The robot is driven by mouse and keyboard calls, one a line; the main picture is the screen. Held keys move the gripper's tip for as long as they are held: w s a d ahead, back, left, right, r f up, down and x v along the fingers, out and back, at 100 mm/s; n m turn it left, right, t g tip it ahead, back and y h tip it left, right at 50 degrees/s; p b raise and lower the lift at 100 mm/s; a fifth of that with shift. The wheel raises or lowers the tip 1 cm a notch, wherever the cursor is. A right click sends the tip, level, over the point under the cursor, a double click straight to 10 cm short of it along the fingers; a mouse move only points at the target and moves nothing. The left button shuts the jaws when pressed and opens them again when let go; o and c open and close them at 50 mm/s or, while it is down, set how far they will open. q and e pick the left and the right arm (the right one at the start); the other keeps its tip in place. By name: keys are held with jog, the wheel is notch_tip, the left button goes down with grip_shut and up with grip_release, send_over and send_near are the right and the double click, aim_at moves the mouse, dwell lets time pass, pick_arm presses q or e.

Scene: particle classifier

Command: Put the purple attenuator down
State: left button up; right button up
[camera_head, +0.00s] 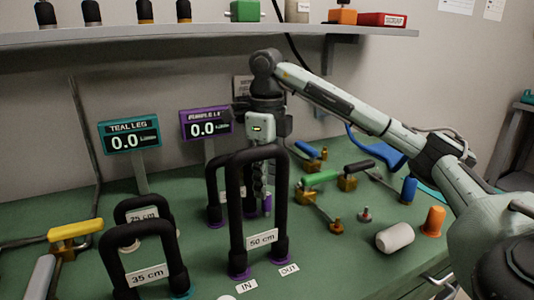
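My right gripper (259,185) hangs pointing down behind the black 50 cm arch (236,215), from the arm coming in from the right. A small upright purple piece (267,204) shows at its fingertips, inside the arch's opening. It may be the purple attenuator, but most of it is hidden or too small to tell. The arch and dark parts cover the fingers, so I cannot tell whether they grip it. My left gripper is not in view.
Purple-based arch legs stand by the IN label (246,286) and OUT label (289,268). The 35 cm arch (147,274) and 25 cm arch (143,214) stand left.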

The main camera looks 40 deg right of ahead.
aim_at(268, 194)
notch_tip(268, 194, up, 4)
jog(key=shift+r, duration=0.75)
jog(key=shift+o, duration=0.6)
jog(key=shift+r, duration=0.2)
jog(key=shift+s+f, duration=0.1)
jog(key=shift+f, duration=0.1)
jog(key=f+t, duration=0.1)
jog(key=f, duration=0.1)
jog(key=f+t+y+b, duration=0.1)
jog(key=f, duration=0.2)
jog(key=f+t+b, duration=0.1)
jog(key=f+t, duration=0.1)
jog(key=f, duration=0.1)
jog(key=shift+s+d+y, duration=0.1)
jog(key=shift+s+y, duration=0.15)
jog(key=shift+y, duration=0.15)
jog(key=shift+w+f, duration=0.1)
jog(key=shift+f, duration=0.15)
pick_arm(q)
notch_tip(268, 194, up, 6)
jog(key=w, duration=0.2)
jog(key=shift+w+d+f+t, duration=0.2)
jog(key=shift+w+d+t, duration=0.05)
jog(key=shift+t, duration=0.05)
pick_arm(e)
jog(key=shift+c, duration=0.4)
